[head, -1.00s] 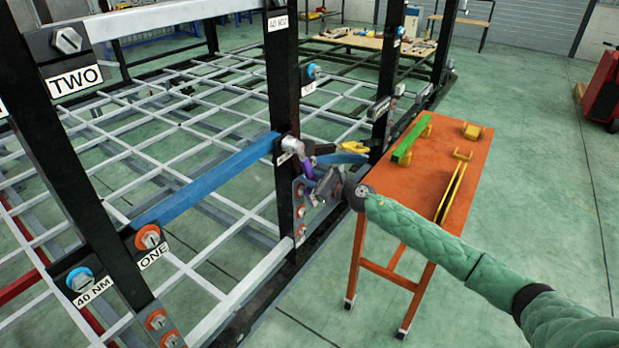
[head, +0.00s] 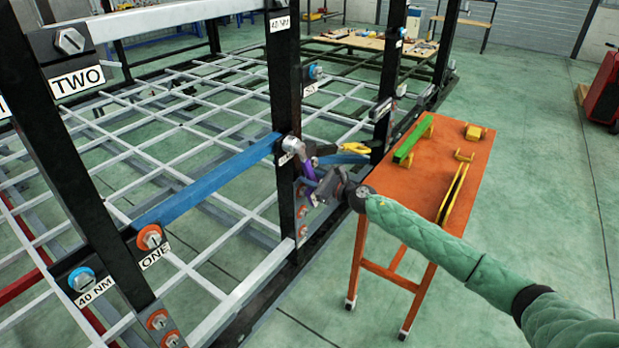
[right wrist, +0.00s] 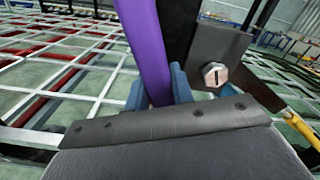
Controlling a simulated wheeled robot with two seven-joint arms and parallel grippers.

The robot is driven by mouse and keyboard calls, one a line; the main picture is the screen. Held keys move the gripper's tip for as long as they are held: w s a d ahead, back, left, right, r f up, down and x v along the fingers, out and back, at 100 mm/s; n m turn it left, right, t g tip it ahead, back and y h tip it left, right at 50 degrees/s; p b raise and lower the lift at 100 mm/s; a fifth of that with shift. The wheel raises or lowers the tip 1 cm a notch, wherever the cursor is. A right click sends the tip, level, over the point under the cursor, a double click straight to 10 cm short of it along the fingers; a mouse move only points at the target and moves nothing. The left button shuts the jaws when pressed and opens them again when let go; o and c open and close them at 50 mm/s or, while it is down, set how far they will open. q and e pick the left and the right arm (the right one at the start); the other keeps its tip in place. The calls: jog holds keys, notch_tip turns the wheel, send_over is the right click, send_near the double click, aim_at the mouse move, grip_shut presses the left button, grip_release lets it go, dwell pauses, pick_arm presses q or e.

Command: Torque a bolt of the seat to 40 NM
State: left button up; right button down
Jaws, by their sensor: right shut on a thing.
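My right gripper (head: 321,187) is shut on the purple handle (head: 310,171) of a wrench-like tool beside the middle black post (head: 286,85). The tool's silver head (head: 292,146) is up at the post, at the end of a blue crossbar; whether it sits on a bolt there is hidden. In the right wrist view the purple handle (right wrist: 148,45) stands between blue fingers, and a silver hex bolt (right wrist: 215,74) shows on a dark plate to its right, apart from the fingers. A bolt with a blue ring (head: 82,280), labelled 40 NM, is at lower left. My left gripper is out of view.
An orange table (head: 425,190) with green and yellow parts stands right of the frame, close to my right arm. A blue crossbar (head: 210,180) joins two black posts. A yellow-and-black object (head: 353,149) shows behind the tool. Open green floor lies at right.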

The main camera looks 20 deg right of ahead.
jog(key=shift+s+a, duration=0.1)
jog(key=shift+a, duration=0.1)
jog(key=shift+s+a+f+m+p, duration=0.3)
jog(key=shift+s+a+m+p, duration=0.25)
jog(key=shift+a+m+p, duration=0.3)
jog(key=shift+d, duration=0.15)
jog(key=shift+s+a+m, duration=0.1)
jog(key=shift+a+m, duration=0.1)
jog(key=shift+m, duration=0.05)
jog(key=shift+s+a+f+m+p, duration=0.2)
jog(key=shift+s+a+m+p, duration=0.45)
jog(key=shift+a+m+p, duration=0.15)
jog(key=shift+s+a, duration=0.1)
dwell(0.3)
